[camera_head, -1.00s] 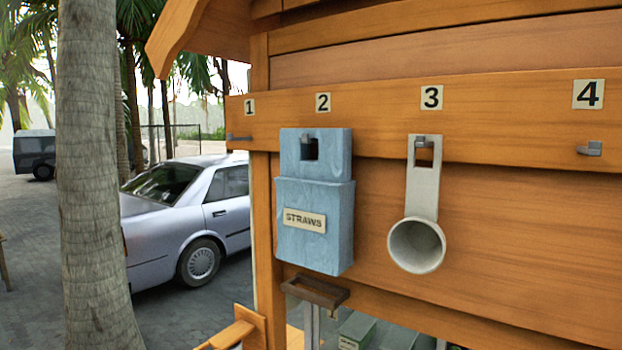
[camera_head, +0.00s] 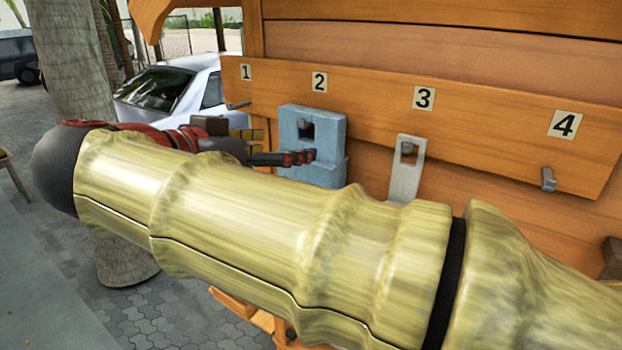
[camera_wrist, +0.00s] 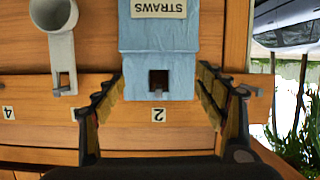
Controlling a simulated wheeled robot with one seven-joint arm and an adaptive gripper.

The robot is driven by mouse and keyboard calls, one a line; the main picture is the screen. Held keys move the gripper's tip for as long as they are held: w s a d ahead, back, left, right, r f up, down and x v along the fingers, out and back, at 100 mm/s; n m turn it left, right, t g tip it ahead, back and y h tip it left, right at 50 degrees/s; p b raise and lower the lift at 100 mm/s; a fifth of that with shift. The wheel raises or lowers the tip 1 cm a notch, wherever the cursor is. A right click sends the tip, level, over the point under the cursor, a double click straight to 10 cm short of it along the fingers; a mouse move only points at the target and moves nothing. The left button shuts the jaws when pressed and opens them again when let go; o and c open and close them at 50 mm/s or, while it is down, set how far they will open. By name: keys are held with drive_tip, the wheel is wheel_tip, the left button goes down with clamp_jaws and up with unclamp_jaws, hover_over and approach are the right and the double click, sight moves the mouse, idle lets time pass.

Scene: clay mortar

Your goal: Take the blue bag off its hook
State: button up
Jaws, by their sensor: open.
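The blue bag (camera_head: 332,173) hangs at peg number 2 on the wooden board. Its top has a square hole, and the grey hook (camera_head: 306,132) shows in it. In the wrist view, which is upside down, the bag (camera_wrist: 160,38) with its STRAWS label lies between and beyond the fingertips of my gripper (camera_wrist: 162,76). The fingers are apart, one on each side of the bag's top, with nothing held. In the head view my gripper (camera_head: 298,157) points at the bag from the left. My arm hides the bag's lower part there.
A grey scoop (camera_head: 406,180) hangs at peg 3, close to the bag's right; its cup (camera_wrist: 55,14) shows in the wrist view. Peg 4 (camera_head: 548,179) is bare. The wooden board (camera_head: 460,130) lies behind them. A palm trunk (camera_head: 80,60) and a car (camera_head: 180,95) are at left.

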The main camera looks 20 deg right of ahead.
sight(307, 141)
drive_tip(key=shift+m, duration=0.3)
drive_tip(key=x, duration=0.2)
drive_tip(key=p+x, duration=0.1)
drive_tip(key=x, duration=0.2)
drive_tip(key=p+x, duration=0.1)
drive_tip(key=x, duration=0.2)
drive_tip(key=shift+d+r, duration=0.15)
drive_tip(key=shift+r, duration=0.25)
drive_tip(key=shift+c, duration=1.1)
drive_tip(key=c, duration=1)
